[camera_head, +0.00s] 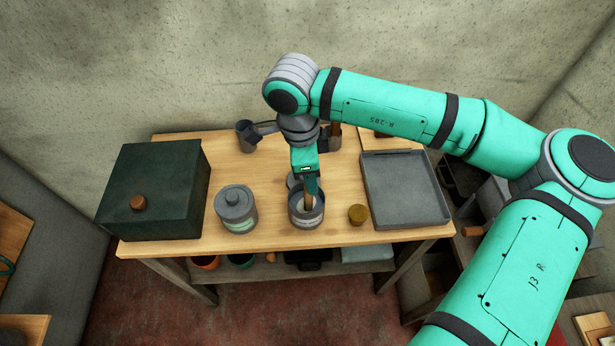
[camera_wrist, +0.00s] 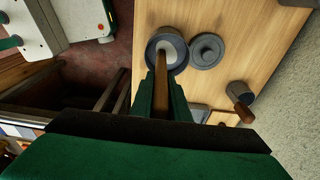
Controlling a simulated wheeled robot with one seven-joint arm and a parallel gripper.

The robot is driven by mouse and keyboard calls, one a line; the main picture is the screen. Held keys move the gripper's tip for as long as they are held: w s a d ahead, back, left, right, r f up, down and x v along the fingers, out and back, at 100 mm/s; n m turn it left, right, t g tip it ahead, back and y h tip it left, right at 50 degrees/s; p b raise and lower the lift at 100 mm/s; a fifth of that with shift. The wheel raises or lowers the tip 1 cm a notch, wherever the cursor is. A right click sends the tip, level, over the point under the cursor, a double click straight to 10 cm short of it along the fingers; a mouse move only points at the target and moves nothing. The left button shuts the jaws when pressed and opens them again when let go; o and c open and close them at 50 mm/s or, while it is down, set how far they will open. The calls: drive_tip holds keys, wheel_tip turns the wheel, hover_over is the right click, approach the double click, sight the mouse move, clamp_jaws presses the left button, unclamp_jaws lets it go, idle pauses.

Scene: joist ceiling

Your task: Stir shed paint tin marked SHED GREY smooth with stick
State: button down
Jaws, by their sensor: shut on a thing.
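The open grey tin (camera_head: 293,214) stands near the front middle of the table, its label too small to read. In the wrist view the open tin (camera_wrist: 154,61) shows pale paint inside. My gripper (camera_head: 312,184) is above the tin, shut on a wooden stick (camera_head: 308,201). The stick (camera_wrist: 161,75) points down into the tin, and its lower end is hidden inside. A grey lid (camera_wrist: 207,50) with a knob lies on the table just behind the tin. A second grey tin (camera_head: 237,208), with its lid on, stands to the left.
A dark green box (camera_head: 155,185) fills the table's left end. A grey tray (camera_head: 405,190) is on the right, with a small mustard-coloured pot (camera_head: 358,214) beside it. A grey mug (camera_head: 247,136) and a pot with a wooden handle (camera_wrist: 241,94) stand toward the wall.

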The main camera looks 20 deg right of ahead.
drive_tip(key=shift+w, duration=0.7)
idle(1.1)
drive_tip(key=shift+s+a, duration=0.1)
drive_tip(key=shift+s, duration=0.05)
idle(0.3)
